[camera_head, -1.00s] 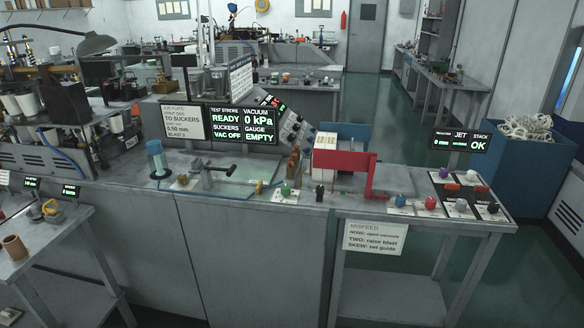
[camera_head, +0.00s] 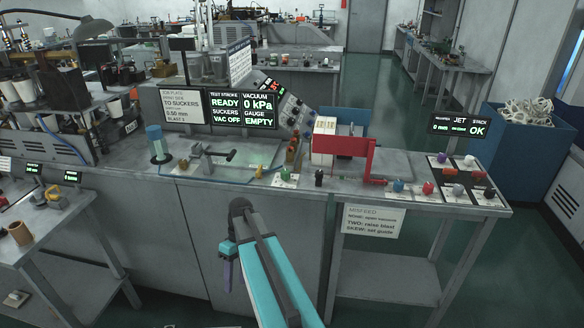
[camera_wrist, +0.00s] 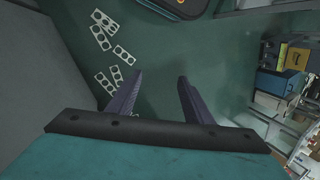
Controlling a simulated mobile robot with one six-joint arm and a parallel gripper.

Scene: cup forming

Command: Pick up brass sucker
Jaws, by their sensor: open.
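My gripper (camera_wrist: 157,82) is open and empty in the wrist view, its two purple fingers apart over dark green floor. In the head view my teal arm reaches up from below, and a purple finger (camera_head: 228,270) hangs in front of the grey cabinet, below the bench top. I cannot make out a brass sucker for certain. Small brass-coloured parts (camera_head: 259,171) sit by the glass plate on the bench (camera_head: 330,196), too small to tell apart. My gripper is apart from them and touches nothing.
A black-handled lever fixture (camera_head: 208,155) and a blue-topped cylinder (camera_head: 157,143) stand on the bench. A red guard (camera_head: 357,150) and several coloured knobs (camera_head: 428,188) are at right. In the wrist view, flat metal strips (camera_wrist: 102,22) lie on the floor.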

